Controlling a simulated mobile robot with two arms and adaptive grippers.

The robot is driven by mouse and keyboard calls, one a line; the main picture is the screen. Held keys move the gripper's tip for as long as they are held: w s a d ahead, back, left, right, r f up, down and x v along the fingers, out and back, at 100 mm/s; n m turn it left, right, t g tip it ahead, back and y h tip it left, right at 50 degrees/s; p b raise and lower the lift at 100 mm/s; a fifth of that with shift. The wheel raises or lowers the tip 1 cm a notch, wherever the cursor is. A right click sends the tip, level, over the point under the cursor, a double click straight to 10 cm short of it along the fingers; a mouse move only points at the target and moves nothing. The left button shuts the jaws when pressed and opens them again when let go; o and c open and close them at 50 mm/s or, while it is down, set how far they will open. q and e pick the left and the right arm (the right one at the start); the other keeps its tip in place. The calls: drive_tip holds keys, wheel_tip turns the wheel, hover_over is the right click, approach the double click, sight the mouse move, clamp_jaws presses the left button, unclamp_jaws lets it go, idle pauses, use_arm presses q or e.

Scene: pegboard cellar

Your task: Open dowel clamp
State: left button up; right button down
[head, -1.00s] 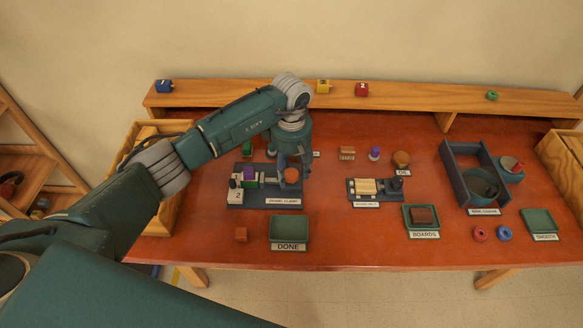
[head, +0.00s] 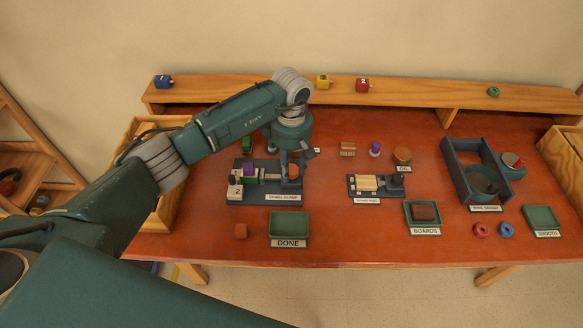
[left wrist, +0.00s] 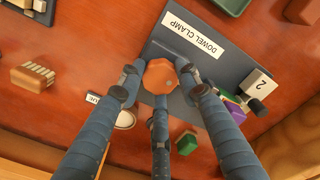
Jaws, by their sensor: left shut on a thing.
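The dowel clamp (head: 262,196) is a dark blue-grey base with a white label, on the left part of the red bench. A purple block (head: 249,170) sits in it at the left, and its orange knob (head: 294,170) is at the right end. My left gripper (head: 291,168) comes down over the knob. In the left wrist view its blue fingers (left wrist: 158,82) are shut around the orange, many-sided knob (left wrist: 160,74). The clamp's label and base (left wrist: 195,36) show beyond it. The fingers partly hide the clamp's bar. My right gripper is not in view.
A second small fixture (head: 375,186) is to the right. A wooden crate (head: 160,215) stands at the left.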

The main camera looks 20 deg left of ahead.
use_arm(q)
drive_tip(key=n+b, duration=0.2)
drive_tip(key=n, duration=0.1)
drive_tip(key=shift+f, duration=0.15)
drive_tip(key=n+b, duration=0.3)
drive_tip(key=n, duration=0.2)
drive_tip(key=n+b, duration=0.2)
drive_tip(key=n, duration=0.1)
drive_tip(key=shift+n, duration=0.3)
drive_tip(key=n+b, duration=0.1)
drive_tip(key=n, duration=0.3)
drive_tip(key=shift+n+b, duration=0.3)
drive_tip(key=shift+b, duration=0.05)
drive_tip(key=n+b, duration=0.1)
drive_tip(key=n, duration=0.3)
drive_tip(key=n+b, duration=0.1)
drive_tip(key=n, duration=0.7)
drive_tip(key=shift+w+r+b, duration=0.1)
drive_tip(key=shift+r+b, duration=0.1)
drive_tip(key=shift+b, duration=0.1)
drive_tip(key=shift+n, duration=2.2)
